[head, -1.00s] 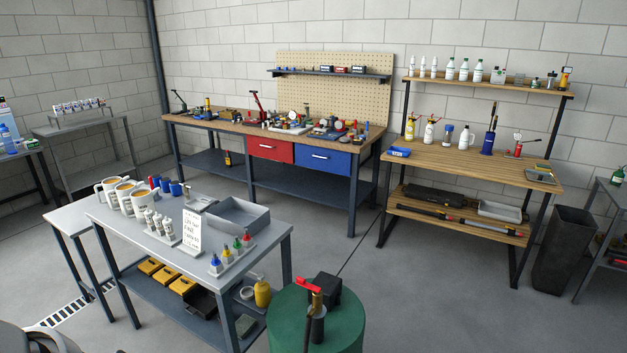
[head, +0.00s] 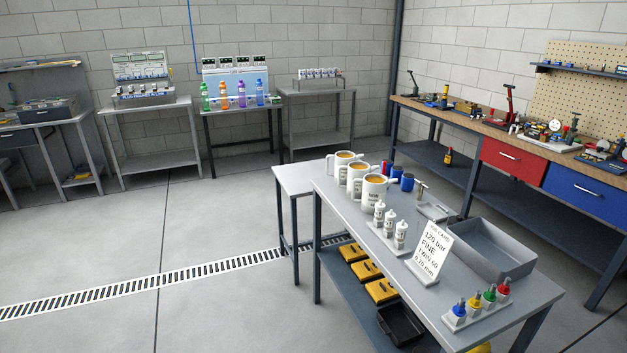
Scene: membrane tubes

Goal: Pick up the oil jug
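Three white handled jugs with amber contents stand in a row at the left end of the grey table: a rear jug (head: 343,166), a middle jug (head: 357,181) and a front jug (head: 373,195). They are upright and overlap in the view. Each has small dark print, too small to read, so I cannot tell which is the oil jug. The grey table (head: 435,290) carries them near its back left corner. Neither of my grippers is in view.
Three white bottles (head: 400,236), a sign card (head: 430,254), a grey tray (head: 492,252) and coloured-top bottles (head: 476,309) share the table. Blue cups (head: 407,182) stand behind the jugs. A lower side table (head: 300,180) adjoins the left end. Floor (head: 220,315) to the left is clear.

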